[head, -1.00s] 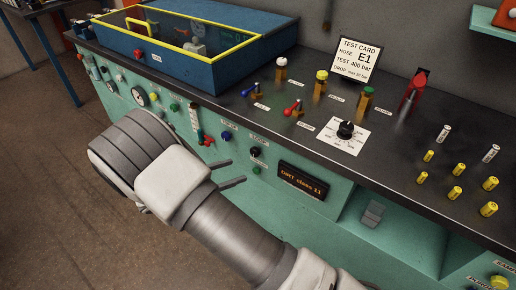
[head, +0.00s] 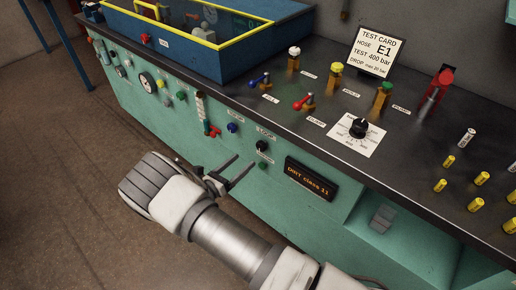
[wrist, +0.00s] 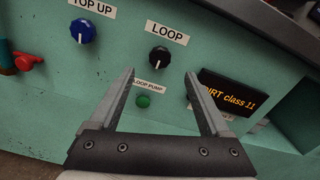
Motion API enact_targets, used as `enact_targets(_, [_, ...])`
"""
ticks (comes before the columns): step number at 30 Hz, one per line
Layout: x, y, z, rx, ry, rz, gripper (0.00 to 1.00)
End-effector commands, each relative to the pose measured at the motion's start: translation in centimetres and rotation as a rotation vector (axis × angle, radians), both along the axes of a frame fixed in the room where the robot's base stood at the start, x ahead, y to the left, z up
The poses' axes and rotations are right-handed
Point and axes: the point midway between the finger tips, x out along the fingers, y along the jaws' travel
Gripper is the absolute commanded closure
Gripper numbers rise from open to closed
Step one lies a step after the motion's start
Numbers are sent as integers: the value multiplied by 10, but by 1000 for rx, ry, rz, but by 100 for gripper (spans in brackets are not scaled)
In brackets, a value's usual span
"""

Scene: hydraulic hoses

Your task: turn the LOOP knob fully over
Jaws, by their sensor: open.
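The LOOP knob (wrist: 160,55) is a black round knob with a light pointer mark, on the green front panel under a white LOOP label (wrist: 166,33). In the head view the same knob (head: 262,146) sits just beyond my fingers. My gripper (wrist: 164,78) is open and empty, its two fingers apart. In the wrist view the knob shows beyond the fingertips, between their lines and a little above them. The fingers look apart from the knob, though the exact distance is hard to tell.
A blue TOP UP knob (wrist: 83,31) is left of LOOP. A green LOOP PUMP button (wrist: 143,101) lies below it. A dark display (wrist: 229,92) reading "DIRT class 11" is at right. A red-handled valve (head: 212,131) is further left. The bench top (head: 225,88) overhangs above.

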Motion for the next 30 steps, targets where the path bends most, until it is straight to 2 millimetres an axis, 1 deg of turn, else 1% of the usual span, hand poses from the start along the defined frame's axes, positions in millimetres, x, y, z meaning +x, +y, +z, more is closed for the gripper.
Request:
enact_targets(1, [9, -9, 0, -1, -1, -5, 19])
enact_targets(6, [38, -31, -1, 0, 0, -4, 19])
enact_targets(12, [61, -49, -1, 2, 1, -2, 19])
enact_targets(18, [71, -56, 0, 0, 0, -2, 19])
enact_targets(26, [71, -56, 0, 0, 1, -1, 19])
enact_targets(30, [71, -56, 0, 0, 1, -1, 44])
